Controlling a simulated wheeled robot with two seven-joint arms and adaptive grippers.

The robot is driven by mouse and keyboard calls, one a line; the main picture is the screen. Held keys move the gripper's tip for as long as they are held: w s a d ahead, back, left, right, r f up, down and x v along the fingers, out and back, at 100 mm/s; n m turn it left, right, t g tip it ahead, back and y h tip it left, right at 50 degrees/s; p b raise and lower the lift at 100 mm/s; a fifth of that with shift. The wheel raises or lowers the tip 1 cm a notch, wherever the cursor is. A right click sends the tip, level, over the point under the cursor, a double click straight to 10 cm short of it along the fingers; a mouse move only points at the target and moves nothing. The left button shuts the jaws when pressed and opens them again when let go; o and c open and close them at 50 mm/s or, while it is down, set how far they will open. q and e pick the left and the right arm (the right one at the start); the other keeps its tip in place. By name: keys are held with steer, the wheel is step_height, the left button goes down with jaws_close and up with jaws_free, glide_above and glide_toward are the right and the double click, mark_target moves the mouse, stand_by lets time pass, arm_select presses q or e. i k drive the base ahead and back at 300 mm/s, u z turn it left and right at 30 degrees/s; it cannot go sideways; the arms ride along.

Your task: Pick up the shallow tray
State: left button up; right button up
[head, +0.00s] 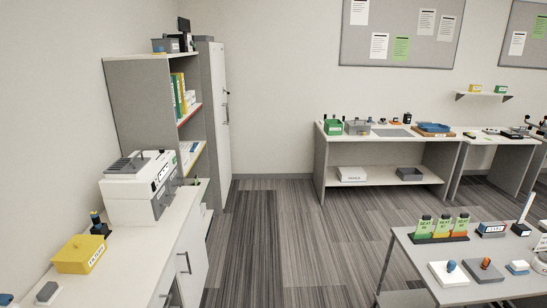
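Neither of my grippers is in view. I cannot tell for sure which thing is the shallow tray. A low grey open container (410,174) sits on the lower shelf of the far desk, toward its right end. A low blue tray-like thing (433,127) lies on top of that desk near its right end, on a brown base. Both are small in the picture and stand well away, across the room.
The far desk (330,155) also bears a green bin (333,127) and a white box (352,174). A counter (140,247) with a yellow bin (80,254) runs along the left. A table (410,250) stands front right. Striped floor (285,235) between them is clear.

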mark_target(203, 38)
steer(key=z, duration=0.3)
steer(key=i, duration=4.05)
steer(key=u, duration=0.5)
steer(key=i, duration=2)
steer(key=u, duration=1.5)
steer(key=i, duration=1.6)
steer(key=u, duration=0.7)
